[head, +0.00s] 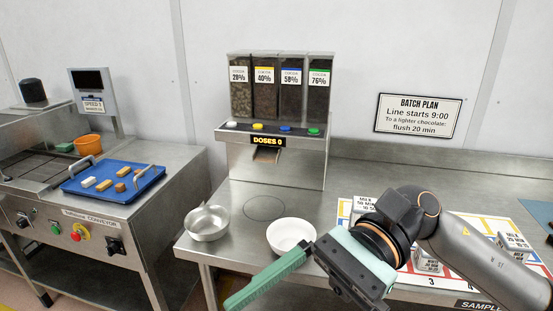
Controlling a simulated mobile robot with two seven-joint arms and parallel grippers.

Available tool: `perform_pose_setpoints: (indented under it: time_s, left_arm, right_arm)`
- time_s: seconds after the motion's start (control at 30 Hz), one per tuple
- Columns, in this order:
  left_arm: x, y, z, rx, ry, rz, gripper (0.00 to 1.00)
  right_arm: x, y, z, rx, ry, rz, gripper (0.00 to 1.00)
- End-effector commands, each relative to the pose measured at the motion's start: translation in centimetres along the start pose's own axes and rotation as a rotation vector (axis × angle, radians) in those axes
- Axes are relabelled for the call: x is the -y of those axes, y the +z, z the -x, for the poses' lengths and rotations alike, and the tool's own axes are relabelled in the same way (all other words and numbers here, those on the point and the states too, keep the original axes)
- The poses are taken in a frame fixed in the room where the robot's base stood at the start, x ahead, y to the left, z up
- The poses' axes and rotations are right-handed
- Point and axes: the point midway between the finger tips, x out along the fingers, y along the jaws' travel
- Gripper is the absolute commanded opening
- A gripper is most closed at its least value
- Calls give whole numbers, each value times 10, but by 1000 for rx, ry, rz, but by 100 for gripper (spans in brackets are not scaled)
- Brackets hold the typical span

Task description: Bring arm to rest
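My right arm comes in from the right, and its gripper (235,302) points down to the left, in front of the counter. One long green finger shows, reaching to the bottom edge. The other finger is not clearly seen, so I cannot tell if the gripper is open or shut. No object shows at the visible fingertip. A white bowl (291,234) stands just behind the gripper, partly covered by it. My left arm and gripper are not in view.
A steel pan (208,223) stands on the counter (240,188) left of the bowl. A dispenser (275,145) stands behind. A numbered mat (455,218) with labelled cartons lies under my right arm. A blue tray (90,188) sits on the conveyor at left, past a gap.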

Motion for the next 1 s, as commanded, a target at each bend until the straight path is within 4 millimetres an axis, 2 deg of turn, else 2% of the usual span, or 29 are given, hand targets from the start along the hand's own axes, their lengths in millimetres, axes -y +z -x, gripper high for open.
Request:
perform_pose_setpoints:
  time_s: [0.1, 0.27, 0.37, 0.47, 0.57, 0.67, 0.77, 0.8, 0.9, 0.93, 1.0]
  left_arm:
    - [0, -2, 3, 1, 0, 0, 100]
    - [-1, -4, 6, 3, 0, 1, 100]
    - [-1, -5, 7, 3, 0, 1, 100]
    - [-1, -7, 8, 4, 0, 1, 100]
    - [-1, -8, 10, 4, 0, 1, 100]
    - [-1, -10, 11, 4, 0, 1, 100]
    - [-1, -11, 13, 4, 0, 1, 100]
    - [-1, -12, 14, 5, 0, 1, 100]
    - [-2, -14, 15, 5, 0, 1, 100]
    - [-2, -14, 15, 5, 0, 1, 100]
    - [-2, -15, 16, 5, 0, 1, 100]
  right_arm:
    - [23, 17, -1, 291, -97, -221, 100]
    - [59, 20, 22, 671, -215, -543, 100]
    - [81, 6, 46, 912, -281, -760, 100]
    - [98, -24, 74, 1157, -341, -982, 100]
    - [107, -69, 99, 1408, -396, -1208, 100]
    - [105, -127, 120, 1665, -449, -1431, 100]
    - [88, -194, 132, 1932, -498, -1647, 100]
    - [77, -223, 133, 2044, -519, -1730, 100]
    - [40, -291, 129, 2316, -569, -1913, 100]
    - [27, -309, 126, -2381, 579, 1949, 100]
    - [-7, -350, 115, -2244, 537, 1792, 100]
